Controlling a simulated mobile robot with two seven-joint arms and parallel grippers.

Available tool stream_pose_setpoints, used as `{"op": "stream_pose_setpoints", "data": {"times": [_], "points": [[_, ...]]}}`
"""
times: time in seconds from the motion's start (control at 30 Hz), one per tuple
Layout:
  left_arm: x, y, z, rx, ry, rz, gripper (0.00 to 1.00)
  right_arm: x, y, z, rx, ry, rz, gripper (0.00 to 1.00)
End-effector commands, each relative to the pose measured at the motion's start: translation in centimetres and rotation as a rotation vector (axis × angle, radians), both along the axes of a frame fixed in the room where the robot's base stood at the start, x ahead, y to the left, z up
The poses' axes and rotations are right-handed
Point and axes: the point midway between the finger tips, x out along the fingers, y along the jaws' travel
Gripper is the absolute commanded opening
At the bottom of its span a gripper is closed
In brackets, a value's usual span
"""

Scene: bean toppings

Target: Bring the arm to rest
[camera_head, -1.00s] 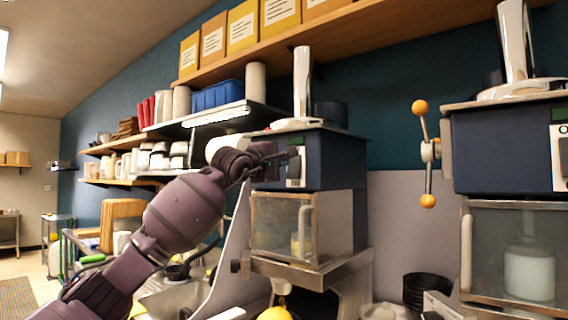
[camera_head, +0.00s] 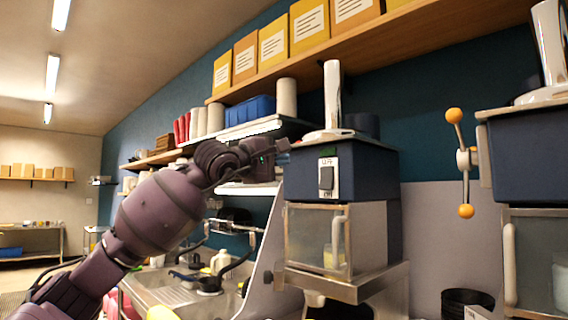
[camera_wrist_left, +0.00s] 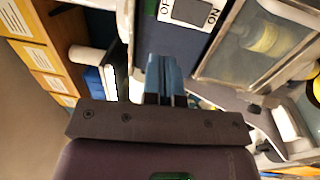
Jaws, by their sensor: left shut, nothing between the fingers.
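My left arm comes in from the lower left in the head view, and its gripper (camera_head: 283,146) is raised beside the upper left edge of the dark blue machine (camera_head: 358,172). In the left wrist view the gripper (camera_wrist_left: 163,65) has its blue fingers together with nothing between them. The machine's on/off switch (camera_head: 327,178) is to the right of the gripper and apart from it; it also shows in the left wrist view (camera_wrist_left: 190,10). My right gripper is not in view.
Below the switch is a clear-fronted compartment (camera_head: 317,240) with a container inside. A second machine (camera_head: 530,155) with an orange-knobbed lever (camera_head: 462,160) stands at the right. A sink (camera_head: 185,293) lies below my arm. Boxes (camera_head: 272,46) line the high shelf.

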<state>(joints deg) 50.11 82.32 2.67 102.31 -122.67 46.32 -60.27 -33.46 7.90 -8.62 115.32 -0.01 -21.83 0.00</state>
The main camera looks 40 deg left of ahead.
Motion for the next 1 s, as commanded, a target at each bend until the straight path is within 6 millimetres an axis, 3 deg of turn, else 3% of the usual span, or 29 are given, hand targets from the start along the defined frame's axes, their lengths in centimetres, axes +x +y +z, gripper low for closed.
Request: {"op": "stream_pose_setpoints", "data": {"times": [0.47, 0.57, 0.67, 0.77, 1.0], "points": [[0.1, 0.0, -0.1, -0.002, 0.001, -0.001, 0.00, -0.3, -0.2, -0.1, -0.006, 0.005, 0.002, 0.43], [0.7, -0.4, -1.3, -0.031, 0.021, -0.029, 0.00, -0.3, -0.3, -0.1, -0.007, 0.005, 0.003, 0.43], [2.0, -1.5, -4.6, -0.118, 0.073, -0.100, 0.00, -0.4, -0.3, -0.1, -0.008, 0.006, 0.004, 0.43], [3.5, -3.3, -9.8, -0.271, 0.155, -0.209, 0.00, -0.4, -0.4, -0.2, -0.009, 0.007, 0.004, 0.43], [4.8, -7.9, -23.9, -0.822, 0.390, -0.461, 0.00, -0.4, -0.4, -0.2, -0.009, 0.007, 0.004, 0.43]]}}
